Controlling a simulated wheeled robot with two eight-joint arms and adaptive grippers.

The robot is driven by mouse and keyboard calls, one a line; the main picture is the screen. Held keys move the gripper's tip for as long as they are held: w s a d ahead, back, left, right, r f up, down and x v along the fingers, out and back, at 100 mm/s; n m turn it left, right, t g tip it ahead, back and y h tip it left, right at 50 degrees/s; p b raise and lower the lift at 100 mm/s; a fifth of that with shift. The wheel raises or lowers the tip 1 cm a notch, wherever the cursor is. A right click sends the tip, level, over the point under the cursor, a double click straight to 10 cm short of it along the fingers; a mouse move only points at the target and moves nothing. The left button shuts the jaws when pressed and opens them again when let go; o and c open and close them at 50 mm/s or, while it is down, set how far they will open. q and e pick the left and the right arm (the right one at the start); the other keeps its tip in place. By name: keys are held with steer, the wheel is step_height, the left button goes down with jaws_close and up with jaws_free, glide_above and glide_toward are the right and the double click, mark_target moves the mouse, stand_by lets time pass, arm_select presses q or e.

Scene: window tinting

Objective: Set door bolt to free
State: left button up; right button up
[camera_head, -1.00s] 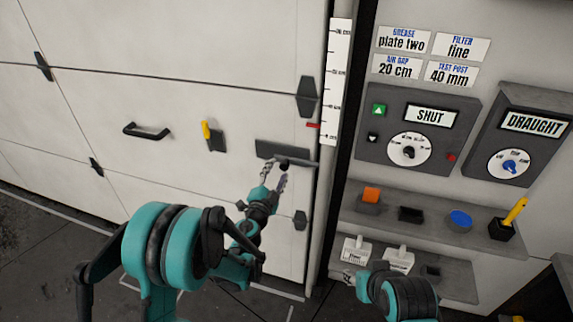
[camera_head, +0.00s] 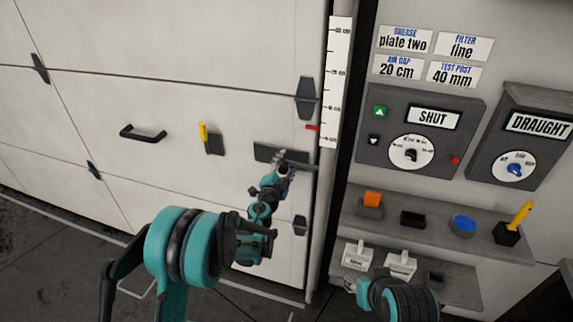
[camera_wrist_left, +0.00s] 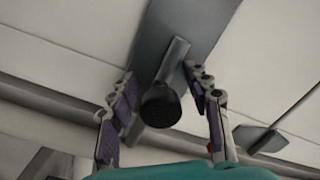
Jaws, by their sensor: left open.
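The door bolt's dark grey plate (camera_head: 264,153) is on the white sectional door near its right edge. In the left wrist view the plate (camera_wrist_left: 190,25) runs up the middle, with the bolt's round dark knob (camera_wrist_left: 161,106) on a grey stem. My left gripper (camera_head: 281,158) is at the bolt and hides the knob in the head view. In the left wrist view its open fingers (camera_wrist_left: 162,95) stand on either side of the knob, with gaps at both sides. My right gripper (camera_head: 350,284) is low by the lower shelf; its jaws are too small to read.
A yellow-handled lever (camera_head: 204,132) and a black door handle (camera_head: 143,132) are left of the bolt. A scale strip (camera_head: 339,85) stands beside the door's right edge. The control panel reads SHUT (camera_head: 433,117). Shelves with several items are at the right.

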mark_target(272, 160)
arm_select(q)
steer(key=shift+c, duration=0.4)
jaws_close()
steer(key=a, duration=0.1)
steer(key=w+a, duration=0.1)
steer(key=a, duration=0.3)
steer(key=shift+w+b, duration=0.3)
steer(key=shift+o, duration=0.4)
jaws_free()
steer(key=shift+a, duration=0.2)
steer(key=shift+d, duration=0.1)
steer(key=v, duration=1.2)
